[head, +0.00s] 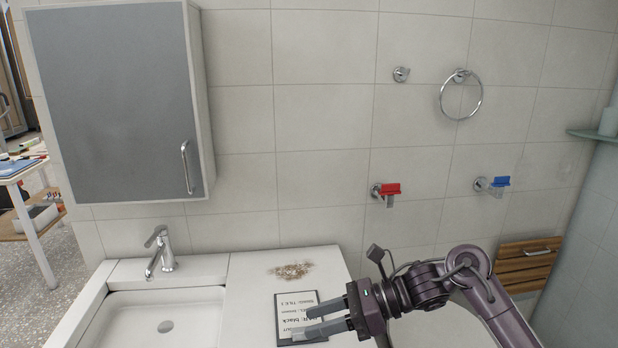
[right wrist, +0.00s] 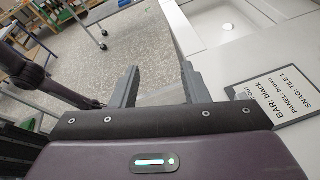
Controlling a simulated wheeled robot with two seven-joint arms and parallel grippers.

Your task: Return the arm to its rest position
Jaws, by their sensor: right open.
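My right arm comes in from the lower right of the head view. Its right gripper (head: 301,322) is open, with its two grey fingers apart and pointing left over the counter's printed card. Both fingers also show in the right wrist view (right wrist: 158,78), spread, with no object clearly held between them. My left gripper is in neither view. A purple arm link of mine shows at the left of the right wrist view.
The printed card (head: 292,308) lies on the white counter (head: 250,328) near a brown crumbly patch (head: 290,271). A sink (head: 165,322) with a faucet (head: 160,252) is at left, below a grey cabinet (head: 110,100). Red (head: 388,190) and blue (head: 497,183) valves are on the wall.

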